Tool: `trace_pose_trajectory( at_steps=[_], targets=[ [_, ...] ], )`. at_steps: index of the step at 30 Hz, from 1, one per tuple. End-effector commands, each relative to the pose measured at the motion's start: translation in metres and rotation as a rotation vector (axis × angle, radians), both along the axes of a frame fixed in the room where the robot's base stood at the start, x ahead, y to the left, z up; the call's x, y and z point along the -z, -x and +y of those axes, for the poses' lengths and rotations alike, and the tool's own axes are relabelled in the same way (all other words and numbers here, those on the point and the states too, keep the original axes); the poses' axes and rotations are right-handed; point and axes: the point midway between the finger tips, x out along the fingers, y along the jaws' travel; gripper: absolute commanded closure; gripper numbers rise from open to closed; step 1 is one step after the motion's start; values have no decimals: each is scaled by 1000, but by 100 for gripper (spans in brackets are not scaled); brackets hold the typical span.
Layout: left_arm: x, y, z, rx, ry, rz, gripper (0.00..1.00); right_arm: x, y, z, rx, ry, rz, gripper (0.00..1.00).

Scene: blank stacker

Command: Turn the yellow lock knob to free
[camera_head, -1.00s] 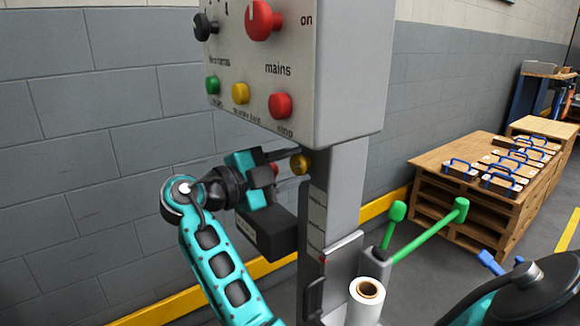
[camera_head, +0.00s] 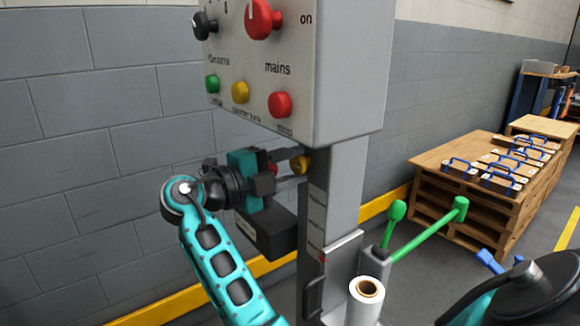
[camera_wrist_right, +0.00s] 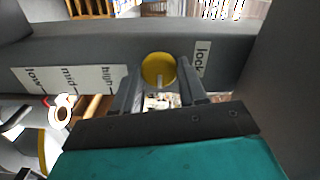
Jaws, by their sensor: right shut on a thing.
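The yellow lock knob (camera_head: 300,164) sits on the grey column just below the control box. My right gripper (camera_head: 288,168) reaches it from the left, with one finger on each side of the knob. In the right wrist view the round yellow knob (camera_wrist_right: 158,68) lies between the two grey fingertips (camera_wrist_right: 160,78), which are shut on it. A small pale mark shows on the lower part of its face. A "lock" label (camera_wrist_right: 201,60) is to the right of the knob. My left gripper is not in view.
The control box (camera_head: 350,80) with coloured buttons overhangs the right gripper closely. A "high", "mid", "low" label strip (camera_wrist_right: 70,78) is on the column. Green-ended levers (camera_head: 430,230) and a white roll (camera_head: 367,297) stand lower right. A wooden pallet stack (camera_head: 455,215) is beyond.

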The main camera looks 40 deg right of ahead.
Motion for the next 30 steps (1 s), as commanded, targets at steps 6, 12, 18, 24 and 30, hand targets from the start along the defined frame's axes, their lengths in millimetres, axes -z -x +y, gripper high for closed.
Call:
trace_pose_trajectory(
  at_steps=[6, 12, 18, 24, 30],
  targets=[
    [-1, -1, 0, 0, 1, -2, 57, -1, 0, 0, 1, 1, -3, 50],
    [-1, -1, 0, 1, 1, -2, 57, 0, 0, 0, 1, 0, -2, 33],
    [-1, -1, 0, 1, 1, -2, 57, 0, 0, 0, 0, 0, -1, 33],
    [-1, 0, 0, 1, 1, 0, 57, 0, -3, 18, -2, -2, 1, 33],
    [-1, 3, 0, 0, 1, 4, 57, -1, -8, 61, -4, -2, 0, 33]
  ],
)
